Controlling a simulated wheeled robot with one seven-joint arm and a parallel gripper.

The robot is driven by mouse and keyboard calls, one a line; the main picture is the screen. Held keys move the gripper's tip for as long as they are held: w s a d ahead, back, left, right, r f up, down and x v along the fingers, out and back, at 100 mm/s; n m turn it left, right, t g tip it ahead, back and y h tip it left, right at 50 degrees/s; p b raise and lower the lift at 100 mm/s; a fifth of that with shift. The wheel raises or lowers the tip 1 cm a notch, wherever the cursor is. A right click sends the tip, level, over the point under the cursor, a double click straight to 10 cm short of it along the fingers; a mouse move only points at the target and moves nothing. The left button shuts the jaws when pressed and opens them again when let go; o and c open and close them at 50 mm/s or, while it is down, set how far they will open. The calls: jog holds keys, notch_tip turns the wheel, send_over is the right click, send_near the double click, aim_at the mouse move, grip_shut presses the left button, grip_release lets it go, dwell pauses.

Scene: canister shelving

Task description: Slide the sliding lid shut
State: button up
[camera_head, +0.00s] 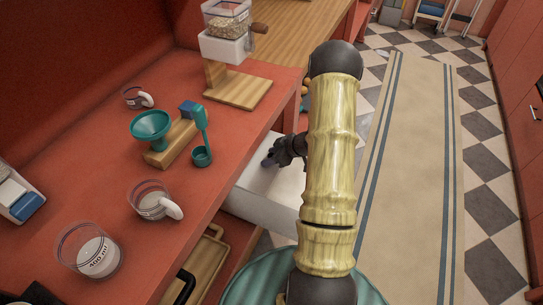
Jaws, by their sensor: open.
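A white box-like piece (262,207) juts out from under the red counter, with a pale, flat top. It may carry the sliding lid, but I cannot tell lid from box or see how far any lid stands open. My gripper (270,158) is small and dark in this view, over the far part of the white top, beside the counter's edge. It is open, with nothing seen between its fingers. I cannot tell whether it touches the white top. My arm hides the right end of the white piece.
On the red counter (105,170) stand a teal funnel (151,126), a teal scoop (201,155), glass cups (150,200) and a grain mill (226,48). A wooden tray (204,262) lies lower, below the counter edge. A beige runner (415,170) covers the open floor at right.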

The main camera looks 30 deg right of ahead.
grip_shut()
jog(key=shift+s, duration=0.1)
